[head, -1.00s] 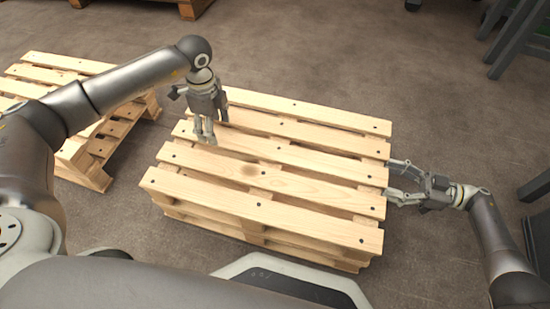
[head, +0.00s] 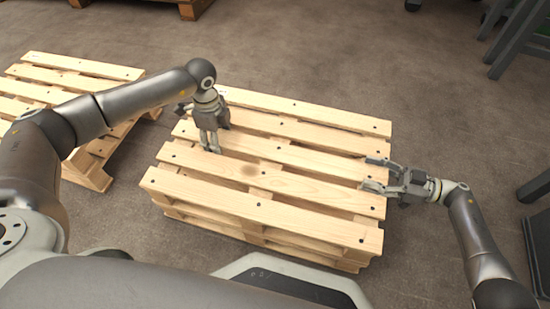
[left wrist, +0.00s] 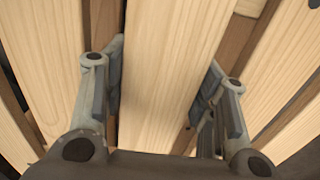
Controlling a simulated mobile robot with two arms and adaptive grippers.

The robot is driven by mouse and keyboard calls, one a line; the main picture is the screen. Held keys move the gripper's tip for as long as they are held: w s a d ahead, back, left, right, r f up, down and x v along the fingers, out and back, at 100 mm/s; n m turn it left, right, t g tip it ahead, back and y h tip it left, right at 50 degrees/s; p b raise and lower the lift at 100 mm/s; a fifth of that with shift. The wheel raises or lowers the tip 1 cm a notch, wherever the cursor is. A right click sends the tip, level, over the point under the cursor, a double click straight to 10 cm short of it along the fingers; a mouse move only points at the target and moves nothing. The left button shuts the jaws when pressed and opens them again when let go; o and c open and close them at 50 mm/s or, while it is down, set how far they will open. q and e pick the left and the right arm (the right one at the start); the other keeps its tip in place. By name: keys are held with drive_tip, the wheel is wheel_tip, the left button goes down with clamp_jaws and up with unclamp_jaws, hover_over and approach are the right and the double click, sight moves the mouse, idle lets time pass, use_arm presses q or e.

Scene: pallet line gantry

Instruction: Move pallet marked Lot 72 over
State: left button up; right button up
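A pale wooden pallet (head: 290,188) lies in the middle of the head view, with further timber layers visible below its top slats. I cannot read any Lot 72 marking. My left gripper (head: 211,150) points down at the left part of the pallet top. In the left wrist view its fingers (left wrist: 162,100) are apart, with a top slat (left wrist: 165,60) between them; I cannot tell whether they touch it. My right gripper (head: 369,174) is open at the pallet's right edge, its fingertips overlapping the slat ends in the picture. It appears empty.
Another wooden pallet (head: 88,68) sits tilted at the left, partly behind my left arm. A wooden piece (head: 190,8) shows at the top edge. Dark metal frames (head: 520,35) stand at the right. The brown floor (head: 330,60) behind the middle pallet is clear.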

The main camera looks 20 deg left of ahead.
use_arm(q)
clamp_jaws()
use_arm(e)
clamp_jaws()
use_arm(q)
drive_tip(key=shift+r, duration=0.2)
use_arm(e)
drive_tip(key=shift+r, duration=0.2)
use_arm(q)
drive_tip(key=shift+r, duration=0.1)
use_arm(e)
drive_tip(key=shift+r, duration=0.1)
